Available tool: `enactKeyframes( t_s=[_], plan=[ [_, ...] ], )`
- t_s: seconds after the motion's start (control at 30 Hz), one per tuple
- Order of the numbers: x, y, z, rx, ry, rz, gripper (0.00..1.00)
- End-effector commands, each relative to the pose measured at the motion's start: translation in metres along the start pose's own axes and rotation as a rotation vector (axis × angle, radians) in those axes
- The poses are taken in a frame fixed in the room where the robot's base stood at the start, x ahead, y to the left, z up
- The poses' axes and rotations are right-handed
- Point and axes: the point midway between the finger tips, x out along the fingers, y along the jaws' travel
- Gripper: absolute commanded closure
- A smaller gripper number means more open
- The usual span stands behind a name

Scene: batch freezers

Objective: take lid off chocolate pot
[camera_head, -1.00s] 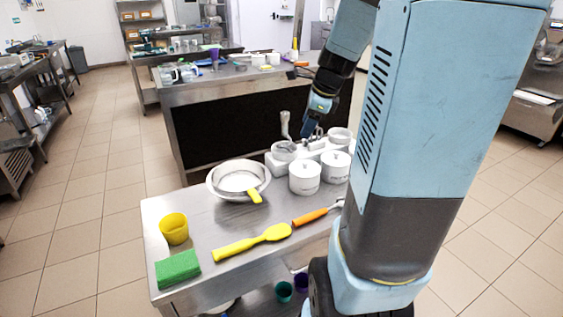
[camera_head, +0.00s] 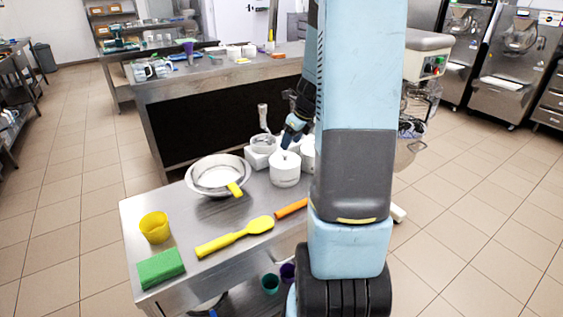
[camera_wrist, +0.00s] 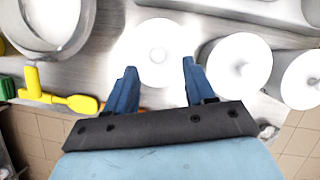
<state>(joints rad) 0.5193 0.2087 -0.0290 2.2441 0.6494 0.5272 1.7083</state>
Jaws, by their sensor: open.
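Several white lidded pots stand on the steel table. In the head view one white pot (camera_head: 285,172) shows whole, and another pot (camera_head: 308,156) is partly hidden behind my arm. No label is readable, so I cannot tell which holds chocolate. In the wrist view a round white lid with a small knob (camera_wrist: 158,52) lies ahead of and between my fingertips. Two more white lids (camera_wrist: 240,65) (camera_wrist: 302,80) are to its right. My gripper (camera_wrist: 159,68) is open and empty, above the table, with its fingers apart on either side of the near lid.
A steel bowl (camera_head: 190,184) with a yellow-handled tool stands left of the pots. A yellow spatula (camera_head: 235,237), an orange handle (camera_head: 291,208), a yellow cup (camera_head: 155,228) and a green sponge (camera_head: 161,268) lie nearer. A white holder with a clear-covered tub (camera_head: 263,144) is behind the pots.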

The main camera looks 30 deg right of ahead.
Motion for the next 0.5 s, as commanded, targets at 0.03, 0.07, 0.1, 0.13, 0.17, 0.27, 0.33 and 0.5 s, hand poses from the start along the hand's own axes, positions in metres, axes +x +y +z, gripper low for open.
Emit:
enactKeyframes(
  t_s=[0.03,0.07,0.1,0.13,0.17,0.27,0.33,0.5],
  plan=[
    [0.004,0.000,-0.001,0.001,0.001,0.001,0.46],
    [0.005,0.000,-0.001,0.001,0.001,0.001,0.46],
    [0.006,0.000,-0.001,0.000,0.001,0.001,0.46],
    [0.007,0.000,-0.001,0.000,0.001,0.001,0.46],
    [0.009,0.001,-0.001,0.000,0.002,0.002,0.46],
    [0.018,0.002,-0.003,0.001,0.002,0.002,0.46],
    [0.029,0.003,-0.004,0.001,0.003,0.003,0.46],
    [0.049,0.004,-0.005,0.000,0.002,0.002,0.46]
  ],
)
